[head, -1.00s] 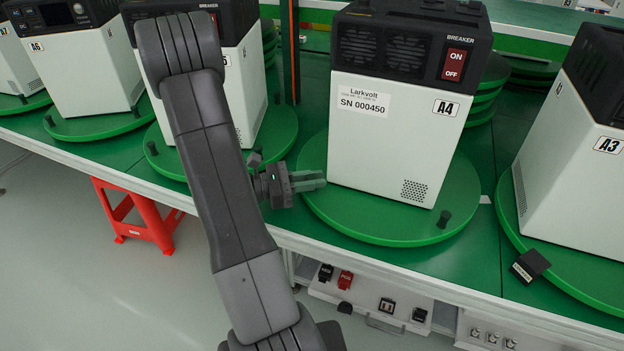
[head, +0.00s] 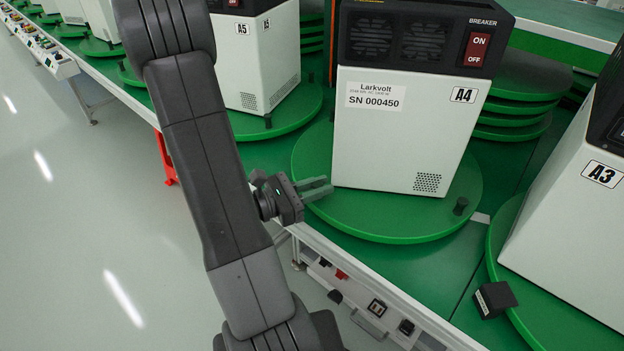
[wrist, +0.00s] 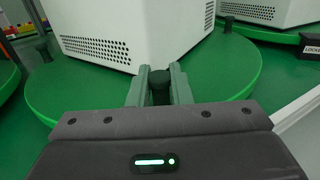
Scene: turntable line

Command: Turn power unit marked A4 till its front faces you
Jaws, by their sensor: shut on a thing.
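The power unit marked A4 (head: 415,145) is a white box with a black top, standing on a round green turntable (head: 395,225). The side towards the head camera carries fans, a red breaker switch, a serial label, the A4 label and a small vent. A dark peg (head: 461,205) stands on the turntable's right rim. My gripper (head: 318,188) is at the left rim, low beside the unit. In the wrist view my gripper (wrist: 160,88) has its fingers on either side of another dark peg (wrist: 160,80) on the rim, shut on it. The white body (wrist: 130,32) is just beyond.
Unit A5 (head: 255,55) stands on its own turntable to the left, unit A3 (head: 575,200) to the right. A small black block (head: 495,299) lies on A3's turntable rim. Green discs (head: 520,95) are stacked behind. Open floor (head: 80,220) lies left of the bench.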

